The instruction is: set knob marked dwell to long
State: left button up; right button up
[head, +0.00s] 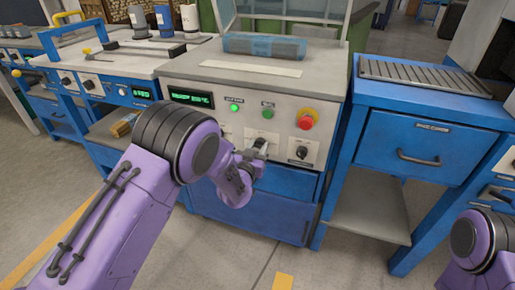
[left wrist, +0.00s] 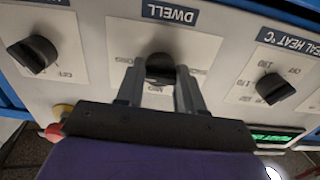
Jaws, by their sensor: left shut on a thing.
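My left gripper (head: 257,150) is at the white front panel of the machine. In the left wrist view, which shows the panel upside down, its two fingers (left wrist: 160,84) are closed on either side of the black dwell knob (left wrist: 159,66). The plate marked DWELL (left wrist: 170,14) is around that knob. Small print to the sides of the knob is too blurred to read surely; "MED" seems to stand between the fingers. The knob's pointer is hidden, so its setting cannot be told. My right gripper is out of view.
The seal heat knob (left wrist: 274,88) and another black knob (left wrist: 34,54) flank the dwell knob. A red button (head: 307,120) and green button (head: 267,113) sit above on the panel. A blue drawer bench (head: 425,140) stands to the right.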

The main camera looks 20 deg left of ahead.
pick_arm(q)
jog(key=shift+f, duration=0.15)
jog(key=o, duration=1)
jog(key=shift+o, duration=0.2)
jog(key=shift+s, duration=0.1)
jog(key=s, duration=1)
jog(key=shift+s+a+p, duration=0.15)
jog(key=shift+s+p, duration=0.05)
jog(key=shift+p, duration=0.2)
